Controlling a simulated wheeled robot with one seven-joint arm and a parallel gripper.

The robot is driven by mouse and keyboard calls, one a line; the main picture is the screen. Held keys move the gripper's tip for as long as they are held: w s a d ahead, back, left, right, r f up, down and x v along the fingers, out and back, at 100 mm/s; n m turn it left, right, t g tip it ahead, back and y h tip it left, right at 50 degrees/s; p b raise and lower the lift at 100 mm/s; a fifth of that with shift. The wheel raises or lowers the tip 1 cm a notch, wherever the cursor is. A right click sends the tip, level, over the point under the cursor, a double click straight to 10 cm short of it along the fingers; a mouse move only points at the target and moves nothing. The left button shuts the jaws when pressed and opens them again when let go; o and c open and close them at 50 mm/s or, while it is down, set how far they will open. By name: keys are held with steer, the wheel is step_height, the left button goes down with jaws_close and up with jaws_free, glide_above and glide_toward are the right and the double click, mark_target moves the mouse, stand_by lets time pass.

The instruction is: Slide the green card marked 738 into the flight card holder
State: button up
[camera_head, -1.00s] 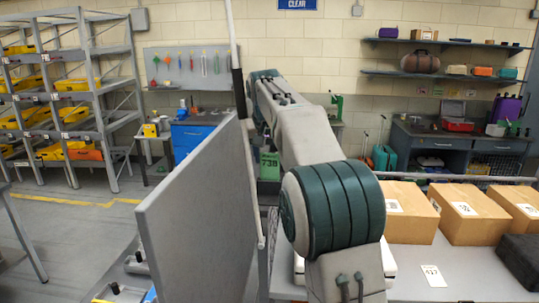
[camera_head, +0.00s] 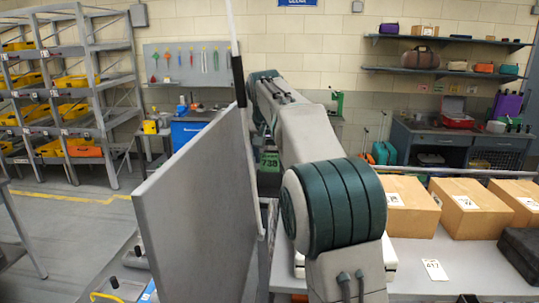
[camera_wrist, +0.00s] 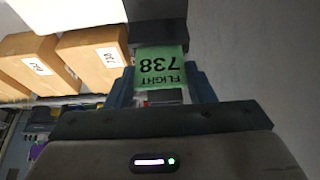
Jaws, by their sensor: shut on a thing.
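The green card marked FLIGHT 738 (camera_wrist: 161,67) is held in my gripper (camera_wrist: 163,82), between its two blue-grey fingers, and reads upside down in the wrist view. The card also shows in the head view (camera_head: 269,160), left of my arm and past the right edge of a large grey panel. My gripper is shut on the card. A dark block (camera_wrist: 156,30) meets the card's far edge in the wrist view. I cannot tell whether it is the flight card holder or whether the card touches it. In the head view my arm and the panel hide most of the gripper.
The tall grey panel (camera_head: 195,205) stands close on the left of my arm. Several cardboard boxes (camera_head: 462,208) stand on the light surface at right, with a white card marked 417 (camera_head: 435,270) and a dark case (camera_head: 520,248). A rack (camera_head: 68,95) with yellow bins is at far left.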

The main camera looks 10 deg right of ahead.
steer(key=shift+f, duration=0.35)
steer(key=o, duration=1)
steer(key=shift+r, duration=0.15)
steer(key=p+v, duration=0.1)
steer(key=v, duration=1.2)
steer(key=shift+a+r, duration=0.1)
steer(key=shift+r, duration=0.2)
steer(key=shift+s, duration=0.1)
